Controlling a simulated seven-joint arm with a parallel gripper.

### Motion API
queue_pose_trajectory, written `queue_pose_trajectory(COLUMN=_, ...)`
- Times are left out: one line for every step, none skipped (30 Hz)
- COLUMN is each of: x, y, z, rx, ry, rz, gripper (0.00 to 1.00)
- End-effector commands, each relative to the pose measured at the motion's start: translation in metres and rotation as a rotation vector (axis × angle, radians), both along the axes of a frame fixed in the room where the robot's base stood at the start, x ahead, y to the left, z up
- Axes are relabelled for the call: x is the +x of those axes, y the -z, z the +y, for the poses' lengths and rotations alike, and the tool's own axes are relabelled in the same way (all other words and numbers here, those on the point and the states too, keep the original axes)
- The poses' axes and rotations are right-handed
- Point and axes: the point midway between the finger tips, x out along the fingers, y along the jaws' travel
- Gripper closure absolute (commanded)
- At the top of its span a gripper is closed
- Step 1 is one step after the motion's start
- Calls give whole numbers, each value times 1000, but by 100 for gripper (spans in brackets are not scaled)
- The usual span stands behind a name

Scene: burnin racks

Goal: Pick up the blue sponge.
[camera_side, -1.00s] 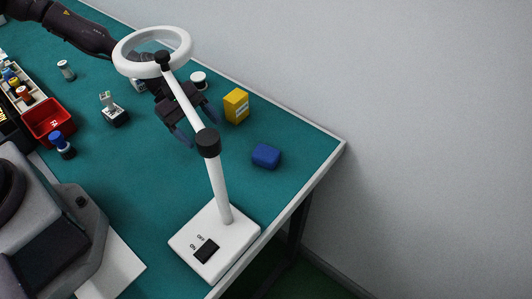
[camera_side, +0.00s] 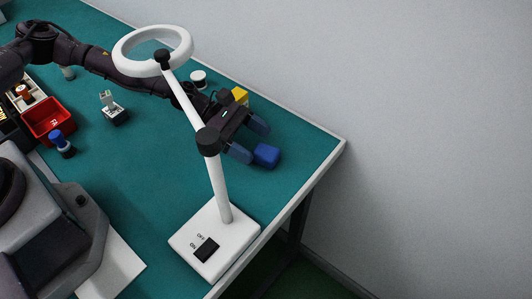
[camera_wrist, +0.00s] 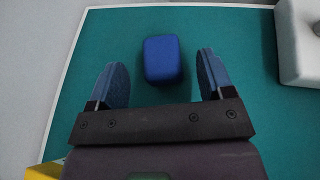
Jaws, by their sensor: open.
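The blue sponge (camera_side: 267,155) lies on the green table near its right corner in the side view. In the wrist view the sponge (camera_wrist: 163,60) is a rounded blue block, ahead of and roughly centred between the fingers. My gripper (camera_side: 248,140) is open and empty, its two blue-grey fingers pointing toward the sponge. In the wrist view the fingers of my gripper (camera_wrist: 159,82) stand on either side of the sponge's near part in the picture, with green table showing between. I cannot tell the height of the fingertips over the table.
A white ring lamp (camera_side: 220,190) stands in front of my arm, its base at the table's near edge. A yellow box (camera_side: 240,96) is partly hidden behind my gripper. A red bin (camera_side: 48,121) and small bottles are at left. The table edge runs close beyond the sponge.

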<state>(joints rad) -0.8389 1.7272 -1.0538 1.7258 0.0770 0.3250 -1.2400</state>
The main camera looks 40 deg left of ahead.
Motion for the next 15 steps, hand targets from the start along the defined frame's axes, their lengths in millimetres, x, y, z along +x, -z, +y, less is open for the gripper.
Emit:
queue_pose_trajectory(x=1, y=5, z=-9, rx=-3, ry=2, rz=1, gripper=26)
queue_pose_trajectory(x=2, y=8, z=-13, rx=-2, ry=2, rz=2, gripper=26)
queue_pose_trajectory(x=3, y=11, z=-18, rx=-3, ry=2, rz=2, gripper=26)
queue_pose_trajectory(x=4, y=12, z=-21, rx=-1, ry=3, rz=1, gripper=26)
queue_pose_trajectory(x=5, y=14, z=-25, rx=-1, ry=3, rz=0, gripper=26)
queue_pose_trajectory(x=6, y=16, z=-28, rx=-1, ry=3, rz=0, gripper=26)
queue_pose_trajectory(x=6, y=16, z=-30, rx=-1, ry=3, rz=1, gripper=26)
queue_pose_trajectory(x=7, y=17, z=-32, rx=-1, ry=2, rz=1, gripper=26)
queue_pose_trajectory(x=7, y=17, z=-33, rx=0, ry=2, rz=1, gripper=26)
queue_pose_trajectory(x=7, y=18, z=-34, rx=0, ry=1, rz=0, gripper=26)
queue_pose_trajectory(x=8, y=18, z=-34, rx=0, ry=1, rz=0, gripper=26)
queue_pose_trajectory(x=8, y=18, z=-33, rx=0, ry=1, rz=0, gripper=26)
queue_pose_trajectory(x=8, y=18, z=-33, rx=0, ry=0, rz=0, gripper=26)
queue_pose_trajectory(x=7, y=18, z=-33, rx=0, ry=1, rz=-1, gripper=26)
queue_pose_trajectory(x=7, y=18, z=-33, rx=0, ry=1, rz=-1, gripper=26)
